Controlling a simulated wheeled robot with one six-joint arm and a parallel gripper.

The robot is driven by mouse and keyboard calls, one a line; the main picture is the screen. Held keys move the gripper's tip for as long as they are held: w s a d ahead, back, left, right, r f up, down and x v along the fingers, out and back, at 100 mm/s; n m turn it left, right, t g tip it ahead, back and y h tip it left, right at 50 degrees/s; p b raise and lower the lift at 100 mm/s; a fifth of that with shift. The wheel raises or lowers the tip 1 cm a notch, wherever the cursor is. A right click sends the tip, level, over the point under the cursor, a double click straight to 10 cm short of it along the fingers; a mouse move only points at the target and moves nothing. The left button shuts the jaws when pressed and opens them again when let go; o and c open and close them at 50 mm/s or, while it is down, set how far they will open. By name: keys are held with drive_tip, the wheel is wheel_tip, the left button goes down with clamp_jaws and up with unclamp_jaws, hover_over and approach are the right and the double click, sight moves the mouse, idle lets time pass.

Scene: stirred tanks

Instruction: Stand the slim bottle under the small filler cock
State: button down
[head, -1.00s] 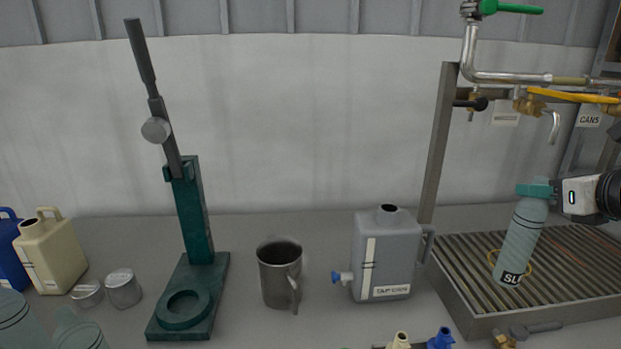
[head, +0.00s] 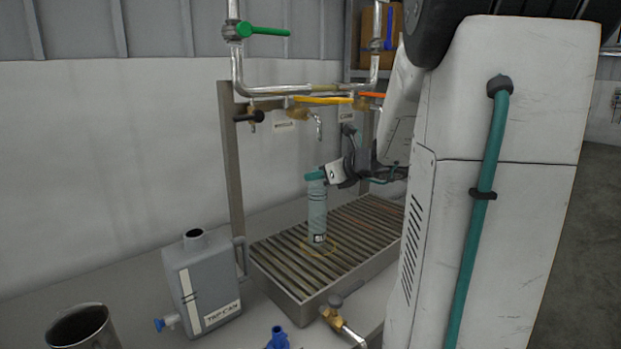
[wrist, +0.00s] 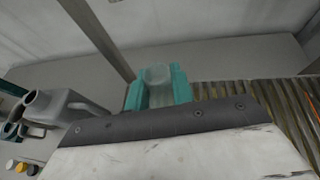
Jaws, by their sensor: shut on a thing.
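The slim bottle (head: 318,212), grey-green with a dark label near its base, is close to upright over the slatted drip tray (head: 277,281). My gripper (head: 316,176) is shut on its top with teal jaws. The wrist view shows the bottle's pale top (wrist: 158,75) between the jaws (wrist: 157,92). The base appears at a yellow ring (head: 331,249) on the slats; I cannot tell whether it touches. A small black-handled cock (head: 251,117) hangs left of the bottle. A yellow-handled cock with a bent spout (head: 319,127) is above it. Their labels are unreadable now.
A grey can (head: 203,285) stands left of the tray, and a steel mug (head: 82,330) is farther left. A steel post (head: 231,160) rises behind the tray's left end. A brass valve (head: 340,325) juts from the tray's front. My own arm hides the tray's right part.

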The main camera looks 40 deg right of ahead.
drive_tip(key=shift+f, duration=0.5)
drive_tip(key=c, duration=1.2)
unclamp_jaws()
